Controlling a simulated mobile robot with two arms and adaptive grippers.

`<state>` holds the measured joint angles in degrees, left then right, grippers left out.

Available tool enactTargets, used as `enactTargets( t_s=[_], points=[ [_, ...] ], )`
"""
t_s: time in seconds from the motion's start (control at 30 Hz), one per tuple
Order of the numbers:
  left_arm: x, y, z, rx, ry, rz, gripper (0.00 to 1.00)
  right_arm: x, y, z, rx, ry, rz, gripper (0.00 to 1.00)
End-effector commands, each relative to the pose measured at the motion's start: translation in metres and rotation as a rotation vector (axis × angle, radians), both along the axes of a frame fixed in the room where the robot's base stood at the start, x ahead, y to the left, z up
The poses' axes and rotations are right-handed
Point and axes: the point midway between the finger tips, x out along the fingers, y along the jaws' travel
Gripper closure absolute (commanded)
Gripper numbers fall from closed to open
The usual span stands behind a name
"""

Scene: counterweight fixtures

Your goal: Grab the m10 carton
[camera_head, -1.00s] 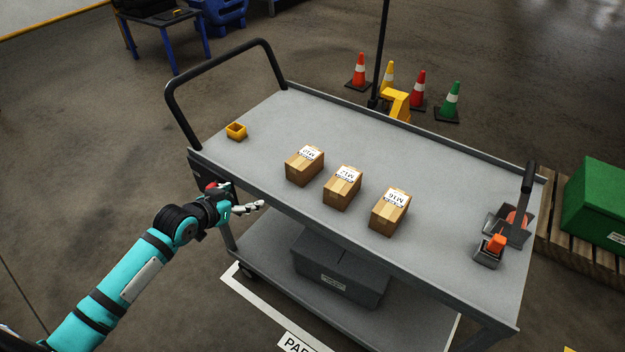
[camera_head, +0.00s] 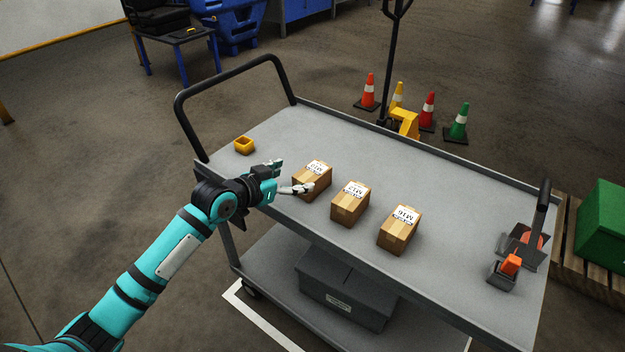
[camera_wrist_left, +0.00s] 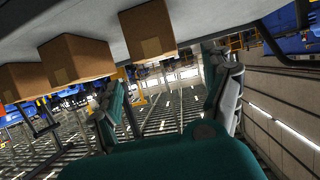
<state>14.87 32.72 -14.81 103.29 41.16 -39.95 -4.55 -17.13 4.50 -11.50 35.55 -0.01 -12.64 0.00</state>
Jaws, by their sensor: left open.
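The m10 carton (camera_head: 315,184) is a small brown box with a white label on top. It is the leftmost of three cartons on the grey cart top (camera_head: 420,166). In the left wrist view, the nearest carton (camera_wrist_left: 147,32) shows at the top, between the finger directions; its label is hidden there. My left gripper (camera_head: 293,175) is open and empty at the carton's left side. One fingertip overlaps the carton's front lower corner in the picture; I cannot tell whether it touches. Both fingers show in the left wrist view (camera_wrist_left: 172,85). My right gripper is not in view.
The M12 carton (camera_head: 350,207) and M16 carton (camera_head: 400,232) stand to the right in a row. A small yellow open box (camera_head: 244,146) sits behind the gripper. The cart handle (camera_head: 180,118) rises at left. A dark tool with an orange part (camera_head: 510,266) lies at right.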

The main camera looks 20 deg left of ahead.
Motion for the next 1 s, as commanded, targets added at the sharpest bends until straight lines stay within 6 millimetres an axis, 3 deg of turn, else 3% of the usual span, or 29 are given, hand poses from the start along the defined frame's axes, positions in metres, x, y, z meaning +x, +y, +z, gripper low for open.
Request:
enactTargets(
  t_s=[0.1, 0.37, 0.63, 0.97, 1.0],
  points=[
    [0.018, -0.007, -0.007, -0.002, 0.0, 0.001, 0.17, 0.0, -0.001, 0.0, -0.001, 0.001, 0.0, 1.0],
    [0.033, -0.016, -0.014, -0.001, 0.001, -0.001, 0.17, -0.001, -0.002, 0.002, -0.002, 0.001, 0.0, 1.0],
    [0.065, -0.031, -0.028, -0.002, 0.001, 0.001, 0.17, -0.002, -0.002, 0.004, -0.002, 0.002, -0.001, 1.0],
    [0.071, -0.034, -0.031, 0.001, -0.001, 0.001, 0.17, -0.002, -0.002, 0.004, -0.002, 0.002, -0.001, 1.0],
    [0.071, -0.034, -0.031, 0.001, -0.001, 0.001, 0.23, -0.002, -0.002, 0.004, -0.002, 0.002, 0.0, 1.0]
  ],
)
